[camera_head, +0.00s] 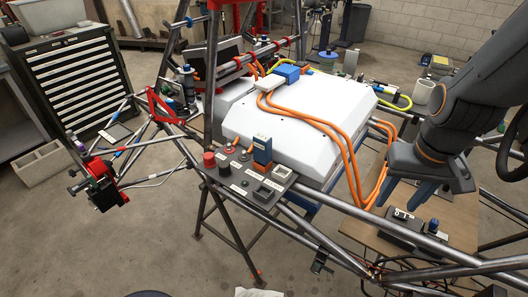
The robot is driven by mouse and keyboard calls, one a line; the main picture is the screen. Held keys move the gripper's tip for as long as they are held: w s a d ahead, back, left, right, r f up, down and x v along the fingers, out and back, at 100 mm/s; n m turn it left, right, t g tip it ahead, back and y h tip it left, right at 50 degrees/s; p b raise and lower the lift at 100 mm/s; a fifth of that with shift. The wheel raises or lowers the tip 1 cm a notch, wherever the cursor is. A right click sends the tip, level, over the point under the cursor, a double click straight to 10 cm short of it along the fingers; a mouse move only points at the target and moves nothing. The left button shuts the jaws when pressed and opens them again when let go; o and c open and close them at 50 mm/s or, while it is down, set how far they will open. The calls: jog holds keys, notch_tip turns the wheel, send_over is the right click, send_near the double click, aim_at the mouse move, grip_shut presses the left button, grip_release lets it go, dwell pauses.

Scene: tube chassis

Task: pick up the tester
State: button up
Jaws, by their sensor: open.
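A small upright blue device with an orange stripe (262,150), which looks like the tester, stands on the dark control panel (235,178) at the front of the tube chassis. My gripper (404,196) is at the right, with its blue fingers pointing down and spread apart, nothing seen between them. It is well to the right of the blue device and apart from it, above a black box with white sockets (402,224) on a wooden table. I cannot read the labels on the device.
A white battery-like cover (290,118) with orange cables (345,145) lies behind the panel. A red knob (210,160) and sockets sit beside the device. Steel tubes (310,232) run between panel and wooden table (365,232). The floor in front is mostly clear.

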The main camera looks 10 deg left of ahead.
jog(key=w+a+r+n, duration=0.2)
jog(key=w+a+n, duration=0.15)
jog(key=a, duration=0.25)
notch_tip(320, 180, up, 7)
jog(key=n+y, duration=0.4)
jog(key=n, duration=0.6)
send_over(263, 137)
jog(key=s+d, duration=0.1)
jog(key=d, duration=0.1)
jog(key=shift+p+x, duration=1.3)
jog(key=shift+x, duration=2.5)
jog(key=shift+w+d, duration=0.1)
jog(key=shift+d, duration=0.1)
jog(key=shift+c, duration=0.4)
grip_shut()
